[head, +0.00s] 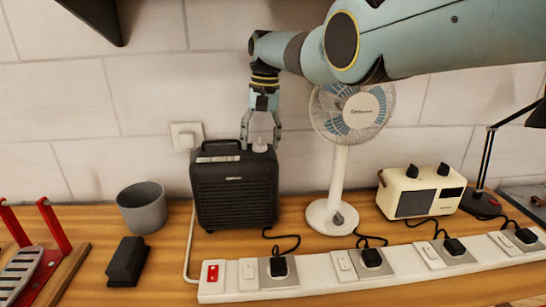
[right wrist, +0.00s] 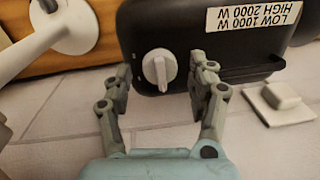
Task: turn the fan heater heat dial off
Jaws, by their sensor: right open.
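The fan heater (head: 236,193) is a black box with a ribbed front grille, standing on the wooden bench against the tiled wall. Its heat dial (head: 259,145) is a pale knob on the top, at the right side. In the right wrist view the dial (right wrist: 158,68) is a white round knob with a raised grip bar. My right gripper (head: 261,146) comes down from above with its fingers open around the dial. In the right wrist view the fingers (right wrist: 160,78) stand on either side of the dial, apart from it. My left gripper is not in view.
A white fan (head: 340,170) stands close right of the heater, and a cream radio (head: 420,191) is farther right. A white power strip (head: 330,270) with several plugs runs along the front. A grey cup (head: 143,207) and a black block (head: 127,262) are at left.

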